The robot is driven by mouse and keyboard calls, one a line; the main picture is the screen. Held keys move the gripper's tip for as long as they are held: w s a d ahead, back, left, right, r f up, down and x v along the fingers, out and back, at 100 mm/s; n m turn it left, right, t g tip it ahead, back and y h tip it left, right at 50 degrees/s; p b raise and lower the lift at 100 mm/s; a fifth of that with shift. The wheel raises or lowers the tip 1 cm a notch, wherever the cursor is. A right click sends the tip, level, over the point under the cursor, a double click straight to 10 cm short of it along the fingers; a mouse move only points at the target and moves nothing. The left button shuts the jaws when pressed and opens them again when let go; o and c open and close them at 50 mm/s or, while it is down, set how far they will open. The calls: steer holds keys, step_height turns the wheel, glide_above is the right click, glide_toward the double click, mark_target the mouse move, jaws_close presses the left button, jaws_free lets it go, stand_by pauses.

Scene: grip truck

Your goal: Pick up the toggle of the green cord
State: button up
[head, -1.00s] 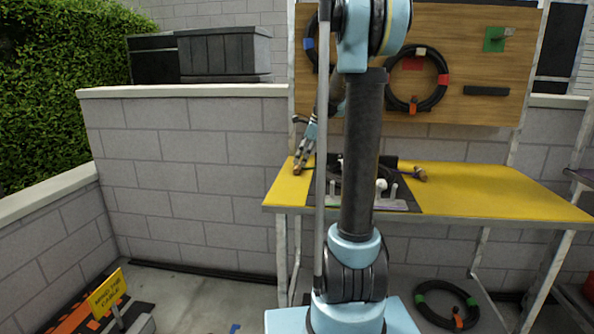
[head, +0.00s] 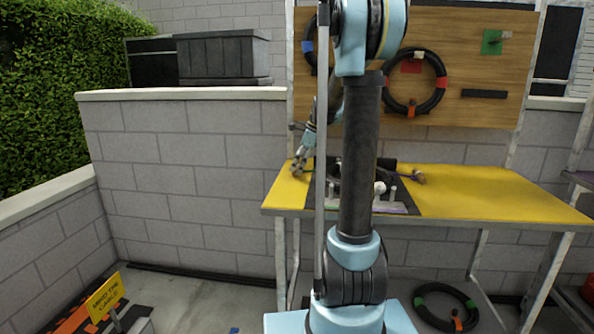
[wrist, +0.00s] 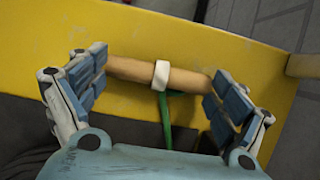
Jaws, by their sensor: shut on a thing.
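The toggle (wrist: 190,80) is a light wooden peg with a white band round its middle. The green cord (wrist: 165,125) runs from the band toward the gripper's palm. My gripper (wrist: 157,87) is shut on the toggle, with blue finger pads at both ends of it. In the head view my gripper (head: 298,169) is low over the left end of the yellow bench. The toggle is too small there to make out. I cannot tell whether it touches the bench top.
A brown-ended cord piece (head: 417,177) lies right of the mat. A wooden board (head: 460,50) with hung coils stands behind. The bench's right part is clear.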

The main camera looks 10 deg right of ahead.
mark_target(298, 166)
step_height(298, 166, up, 11)
steer(key=shift+f, duration=0.15)
stand_by(0.4)
steer(key=shift+f, duration=0.75)
steer(key=s+d, duration=0.2)
steer(key=s, duration=0.7)
steer(key=shift+s+d, duration=0.3)
steer(key=shift+d, duration=0.1)
stand_by(0.4)
